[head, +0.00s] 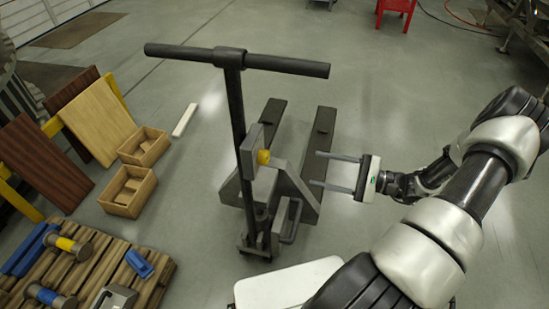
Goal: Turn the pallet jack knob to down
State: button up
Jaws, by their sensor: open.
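The grey pallet jack (234,115) stands upright in the middle of the head view, with its T-shaped handle at the top and its two forks on the floor behind. A small yellow knob (263,157) sits on a grey plate (250,143) beside the handle's column. I cannot read any marking or tell the knob's setting from here. My gripper (318,169) is to the right of the knob, its two fingers pointing left toward it. The fingers are apart and empty, with a gap between them and the knob.
A wooden pallet (97,270) with tools lies at the lower left. Two wooden boxes (145,147) and leaning boards (97,120) are at the left. A red stool (396,8) is at the far back. The floor behind the jack is mostly clear.

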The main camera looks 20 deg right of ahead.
aim_at(268, 158)
jog(key=x, duration=1.4)
jog(key=shift+a, duration=0.2)
jog(key=c, duration=1)
jog(key=shift+c, duration=0.2)
